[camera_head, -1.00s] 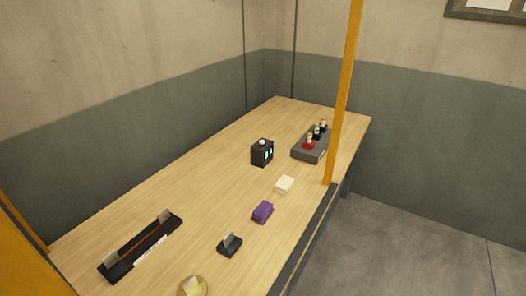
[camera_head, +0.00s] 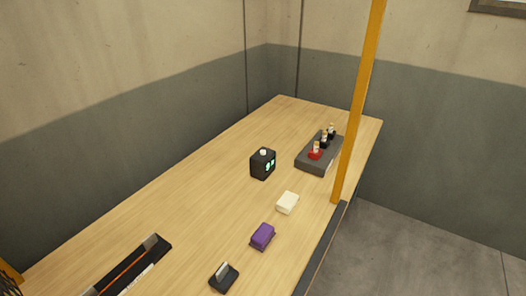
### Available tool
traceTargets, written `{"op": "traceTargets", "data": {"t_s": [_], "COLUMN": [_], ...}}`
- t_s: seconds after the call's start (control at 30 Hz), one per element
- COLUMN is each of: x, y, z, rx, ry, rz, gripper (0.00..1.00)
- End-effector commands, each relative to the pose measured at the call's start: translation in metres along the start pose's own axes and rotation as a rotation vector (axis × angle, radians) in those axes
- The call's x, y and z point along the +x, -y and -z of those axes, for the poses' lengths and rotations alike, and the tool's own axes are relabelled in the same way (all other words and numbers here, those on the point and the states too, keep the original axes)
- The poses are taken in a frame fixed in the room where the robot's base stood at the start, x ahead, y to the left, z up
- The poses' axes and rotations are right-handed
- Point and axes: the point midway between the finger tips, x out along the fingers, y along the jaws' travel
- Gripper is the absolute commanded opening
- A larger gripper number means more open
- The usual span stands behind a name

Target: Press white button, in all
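A white button (camera_head: 263,152) sits on top of the box. My gripper does not show in the head view.
The wooden table (camera_head: 190,190) also holds a white block (camera_head: 287,202), a purple block (camera_head: 262,236), a small black holder (camera_head: 224,277) and a long black rack (camera_head: 125,268). A grey tray (camera_head: 318,166) holds small bottles. An orange post (camera_head: 358,110) rises at the right edge.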

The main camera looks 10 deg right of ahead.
Motion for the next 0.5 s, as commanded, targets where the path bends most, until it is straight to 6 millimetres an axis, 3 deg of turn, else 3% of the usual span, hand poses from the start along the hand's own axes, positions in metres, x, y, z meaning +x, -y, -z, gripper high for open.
{"op": "traceTargets", "data": {"t_s": [0.23,0.5], "x": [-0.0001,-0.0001], "y": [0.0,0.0], "z": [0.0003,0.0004], "rx": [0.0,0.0], "ry": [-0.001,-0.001], "rz": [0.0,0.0], "gripper": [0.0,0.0]}}
